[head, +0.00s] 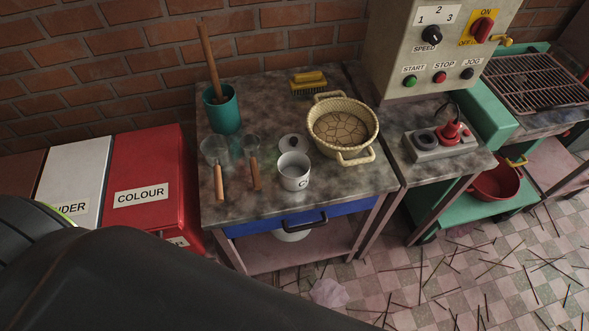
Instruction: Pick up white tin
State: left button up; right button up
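The white tin (294,177) stands upright on the grey mottled table (350,193), near its front edge, with a dark mark on its side. A round whitish lid or dish with a small knob (292,143) lies just behind it. A large dark shape, probably part of my arm, fills the lower left of the head view. Neither gripper's fingers show.
Scoops with wooden handles (254,174) lie left of the tin, a teal pot (222,112) behind them. A cream basket (343,124) stands close at right. A yellow brush (308,80) lies at the back. A red COLOUR bin (152,174) adjoins the table's left. Sticks litter the floor.

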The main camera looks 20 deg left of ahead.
aim_at(293, 167)
jog(key=i+l+u, duration=0.1)
jog(key=u, duration=0.35)
jog(key=l+u, duration=0.4)
jog(key=j, duration=0.1)
